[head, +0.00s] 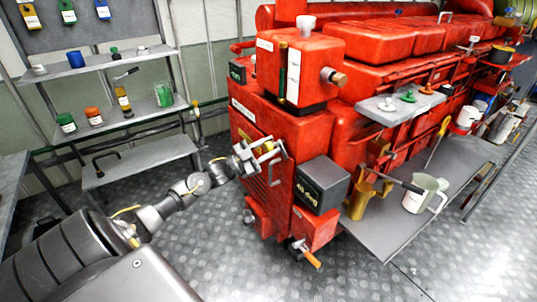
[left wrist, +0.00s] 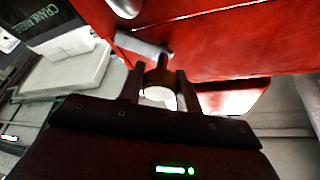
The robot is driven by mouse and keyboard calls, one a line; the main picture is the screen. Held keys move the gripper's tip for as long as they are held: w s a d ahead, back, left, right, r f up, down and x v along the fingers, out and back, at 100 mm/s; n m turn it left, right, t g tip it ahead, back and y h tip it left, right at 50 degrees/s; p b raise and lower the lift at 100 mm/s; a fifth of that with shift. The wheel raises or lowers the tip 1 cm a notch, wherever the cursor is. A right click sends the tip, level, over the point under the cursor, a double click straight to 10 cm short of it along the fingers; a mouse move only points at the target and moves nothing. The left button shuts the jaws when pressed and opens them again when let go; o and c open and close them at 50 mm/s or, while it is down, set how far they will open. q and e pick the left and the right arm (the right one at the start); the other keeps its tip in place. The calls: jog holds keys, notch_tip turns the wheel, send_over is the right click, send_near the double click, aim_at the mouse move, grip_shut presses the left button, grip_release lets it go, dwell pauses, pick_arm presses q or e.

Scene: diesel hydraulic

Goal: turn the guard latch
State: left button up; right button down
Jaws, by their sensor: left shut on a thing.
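The gripper hides most of the latch there. A thin metal handle (head: 276,170) hangs just beside the fingers. My right gripper is not in view.
A dark grey box (head: 322,184) juts out right of the gripper. A grey side shelf (head: 400,235) holds a brass fitting (head: 357,203) and a pale jug (head: 425,192). A shelf rack (head: 123,109) with small containers stands left. The patterned floor in front is clear.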

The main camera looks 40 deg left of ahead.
pick_arm(q)
jog(key=m+b, duration=0.1)
jog(key=m+g+h, duration=0.1)
jog(key=m, duration=0.1)
jog(key=m+b, duration=0.1)
jog(key=m, duration=0.1)
jog(key=shift+f+g+h+b, duration=0.25)
jog(key=shift+g+h+b, duration=0.05)
jog(key=shift+g+b, duration=0.1)
jog(key=shift+m+g+b, duration=0.4)
jog(key=shift+m+b, duration=0.2)
jog(key=shift+m, duration=0.5)
jog(key=m+g+b, duration=0.1)
jog(key=m, duration=0.2)
jog(key=shift+b, duration=0.4)
jog(key=shift+r+m+g+b, duration=0.15)
jog(key=shift+m+g+b, duration=0.25)
jog(key=shift+m, duration=0.2)
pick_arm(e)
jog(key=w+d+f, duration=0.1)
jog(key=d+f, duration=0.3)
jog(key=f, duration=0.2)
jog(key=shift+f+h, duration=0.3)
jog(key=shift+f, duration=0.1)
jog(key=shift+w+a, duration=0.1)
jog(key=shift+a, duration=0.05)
